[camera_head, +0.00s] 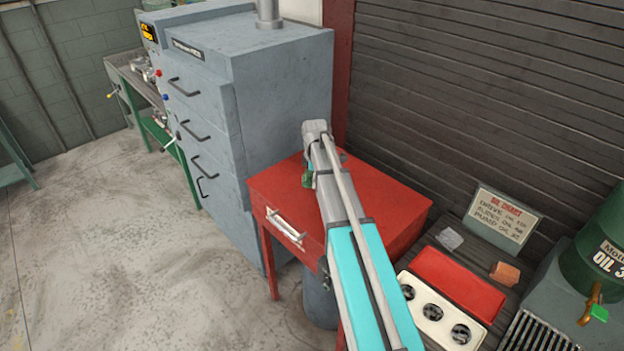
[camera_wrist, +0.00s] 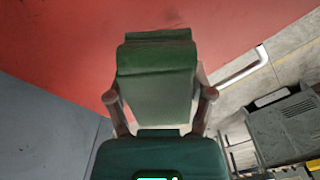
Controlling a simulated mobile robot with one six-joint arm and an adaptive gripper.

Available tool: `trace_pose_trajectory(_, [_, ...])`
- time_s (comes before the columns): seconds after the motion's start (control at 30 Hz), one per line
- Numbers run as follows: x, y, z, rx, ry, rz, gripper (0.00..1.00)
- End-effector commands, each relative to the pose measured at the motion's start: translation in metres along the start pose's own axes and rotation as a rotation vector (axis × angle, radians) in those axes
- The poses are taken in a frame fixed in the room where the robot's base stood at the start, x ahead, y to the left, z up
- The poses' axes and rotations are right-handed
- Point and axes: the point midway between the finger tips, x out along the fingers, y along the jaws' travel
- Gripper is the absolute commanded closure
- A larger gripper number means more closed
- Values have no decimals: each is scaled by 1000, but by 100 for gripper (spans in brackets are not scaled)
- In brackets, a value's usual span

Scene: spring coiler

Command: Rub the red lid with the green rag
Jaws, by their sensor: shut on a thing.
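The red lid (camera_head: 375,198) is the flat red top with a silver handle (camera_head: 286,230) on its front side. Its red surface (camera_wrist: 60,45) fills the upper part of the wrist view. The green rag (camera_head: 307,180) shows as a small dark green piece below the end of my arm, over the lid's back left part. In the wrist view the folded rag (camera_wrist: 157,75) sits between the two fingers of my gripper (camera_wrist: 160,97), which is shut on it. I cannot tell whether the rag touches the lid. My arm hides part of the lid.
A grey cabinet (camera_head: 275,110) with black handles stands close at the left and back of the lid. A slatted wall (camera_head: 470,90) is behind. At the right are a red tray (camera_head: 458,283), a sign (camera_head: 500,218) and a green oil drum (camera_head: 600,245). Floor (camera_head: 120,250) at left is clear.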

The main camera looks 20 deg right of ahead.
Motion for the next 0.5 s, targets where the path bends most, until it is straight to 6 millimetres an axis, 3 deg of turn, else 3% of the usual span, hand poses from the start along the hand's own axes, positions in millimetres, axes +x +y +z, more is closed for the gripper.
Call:
trace_pose_trajectory(0.13, [1, 5, -13, -1, 0, 0, 69])
trace_pose_trajectory(0.5, [2, 4, -13, 1, 0, 0, 69])
